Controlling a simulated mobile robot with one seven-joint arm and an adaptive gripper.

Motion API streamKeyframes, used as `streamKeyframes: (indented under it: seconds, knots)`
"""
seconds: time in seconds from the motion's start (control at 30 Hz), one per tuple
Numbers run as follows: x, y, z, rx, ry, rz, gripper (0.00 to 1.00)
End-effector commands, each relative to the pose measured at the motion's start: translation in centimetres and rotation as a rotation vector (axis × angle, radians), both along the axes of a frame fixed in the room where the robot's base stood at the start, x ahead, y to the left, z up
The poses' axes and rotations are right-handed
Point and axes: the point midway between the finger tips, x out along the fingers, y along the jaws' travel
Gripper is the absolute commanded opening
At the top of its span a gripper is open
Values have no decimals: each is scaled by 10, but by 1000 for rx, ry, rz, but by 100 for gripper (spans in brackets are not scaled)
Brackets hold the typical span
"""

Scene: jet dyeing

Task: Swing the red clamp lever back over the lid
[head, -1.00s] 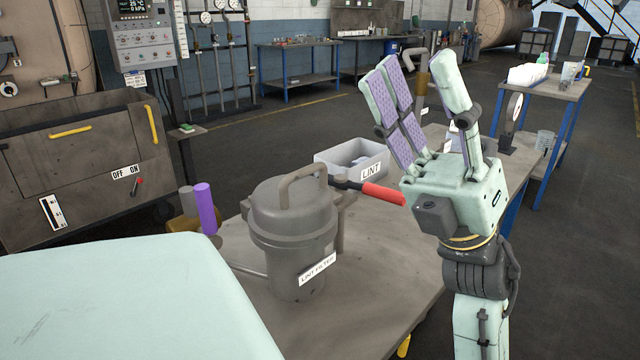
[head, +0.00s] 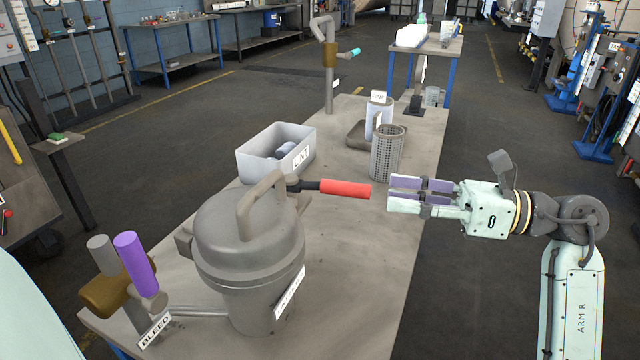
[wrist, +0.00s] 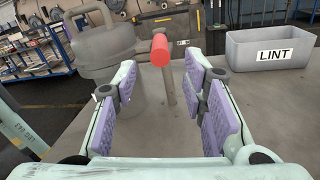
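The red clamp lever (head: 345,189) sticks out to the right from the lid (head: 246,222) of the grey lint filter pot (head: 262,302). It is roughly level, clear of the lid's top. My gripper (head: 391,190) is just right of the lever's free end, pointing left along it, with a small gap. In the wrist view the lever's red end (wrist: 160,50) faces the camera, between and beyond the open padded fingers (wrist: 162,108). Nothing is held. The lid is shut on the pot, with an arched handle on top.
A grey LINT bin (head: 275,160) stands behind the pot. A perforated basket (head: 386,154) and a white container (head: 377,116) stand further back on the bench (head: 345,260). A purple-handled bleed valve (head: 134,262) is left of the pot. Bench surface right of the pot is clear.

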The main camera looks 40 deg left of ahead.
Motion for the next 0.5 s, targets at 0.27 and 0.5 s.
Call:
streamKeyframes:
  seconds: [0.27, 0.5]
  knots:
    - [-19, 39, 3, -1, 2, 5, 39]
    - [-36, 77, 3, 0, 1, 4, 39]
